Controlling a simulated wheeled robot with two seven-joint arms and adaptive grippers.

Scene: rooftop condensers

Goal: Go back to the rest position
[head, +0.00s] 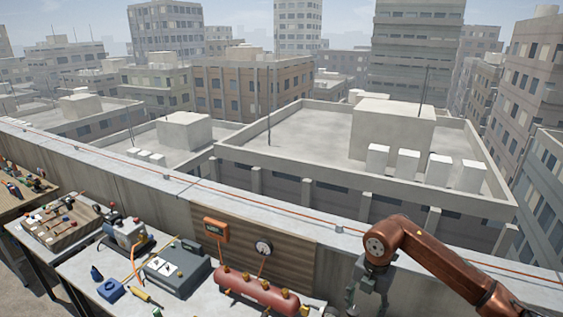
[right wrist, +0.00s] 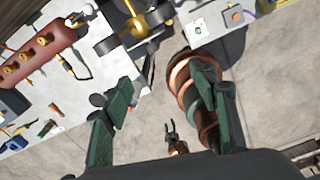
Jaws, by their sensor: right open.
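My right arm, copper-coloured, comes in at the lower right of the head view. Its gripper (head: 368,292) hangs down at the right end of the workbench, in front of the parapet. In the right wrist view my right gripper (right wrist: 160,100) has its two green fingers wide apart. Nothing is clearly held between the fingers. My left gripper does not show in the head view.
The workbench (head: 205,300) carries a red cylinder with brass fittings (head: 255,290), a grey case (head: 176,268) and a blue item (head: 110,290). An orange box (head: 216,229) and a gauge (head: 263,247) are on the wooden backboard. A concrete parapet (head: 340,232) runs behind. Paved floor (right wrist: 270,90) is below.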

